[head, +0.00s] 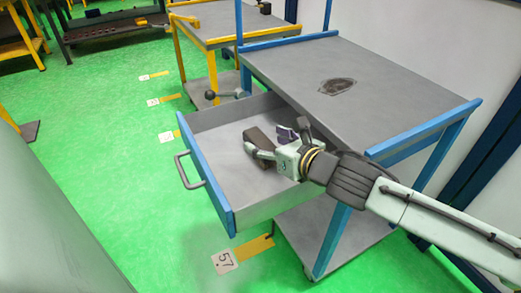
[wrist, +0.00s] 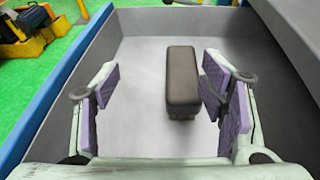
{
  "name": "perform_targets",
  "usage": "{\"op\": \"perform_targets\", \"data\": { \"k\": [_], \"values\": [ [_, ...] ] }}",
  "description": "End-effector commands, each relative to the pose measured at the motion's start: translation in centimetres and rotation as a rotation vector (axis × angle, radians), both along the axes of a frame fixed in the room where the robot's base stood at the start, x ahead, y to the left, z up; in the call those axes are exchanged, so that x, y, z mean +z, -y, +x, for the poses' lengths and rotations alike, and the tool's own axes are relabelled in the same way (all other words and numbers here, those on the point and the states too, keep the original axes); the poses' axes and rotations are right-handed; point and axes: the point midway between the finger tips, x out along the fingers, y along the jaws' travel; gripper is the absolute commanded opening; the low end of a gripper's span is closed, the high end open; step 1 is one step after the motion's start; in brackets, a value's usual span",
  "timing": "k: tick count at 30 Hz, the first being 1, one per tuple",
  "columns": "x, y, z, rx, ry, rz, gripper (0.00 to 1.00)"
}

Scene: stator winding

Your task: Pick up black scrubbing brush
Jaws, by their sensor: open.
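The black scrubbing brush shows in the wrist view as a dark brown-black block (wrist: 182,80) lying on the floor of an open drawer. It also shows in the head view (head: 259,138), partly hidden behind my gripper. My gripper (wrist: 160,92) is open and empty, with purple pads on its fingers. In the wrist view the block lies between the two fingers, nearer the right one. In the head view my gripper (head: 279,143) is inside the drawer area. I cannot tell how far above the block it is.
The drawer (head: 205,190) has a blue front and grey walls around my gripper. The blue-edged workbench top (head: 370,85) overhangs its back side and bears a dark patch (head: 337,86). A yellow-edged table (head: 215,20) stands behind.

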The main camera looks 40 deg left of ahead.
Motion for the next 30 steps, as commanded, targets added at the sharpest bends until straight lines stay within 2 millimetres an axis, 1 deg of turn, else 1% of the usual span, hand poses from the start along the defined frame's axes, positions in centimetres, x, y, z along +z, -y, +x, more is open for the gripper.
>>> {"op": "perform_targets", "data": {
  "k": [1,2,3,5,12,20,27,30],
  "values": [
    [-1.2,1.3,0.9,-0.022,0.017,-0.038,0.65],
    [-1.7,1.8,1.3,-0.03,0.026,-0.054,0.65],
    [-2.2,2.1,1.7,-0.036,0.032,-0.07,0.65],
    [-2.8,2.0,2.1,-0.039,0.039,-0.082,0.65],
    [-4.2,-1.2,3.3,-0.039,0.04,-0.082,0.65],
    [-4.9,-2.9,3.8,-0.04,0.039,-0.083,0.65],
    [-6.2,-5.8,4.8,-0.038,0.039,-0.081,0.65],
    [-6.6,-6.5,5.0,-0.04,0.039,-0.083,0.65]
  ]
}}
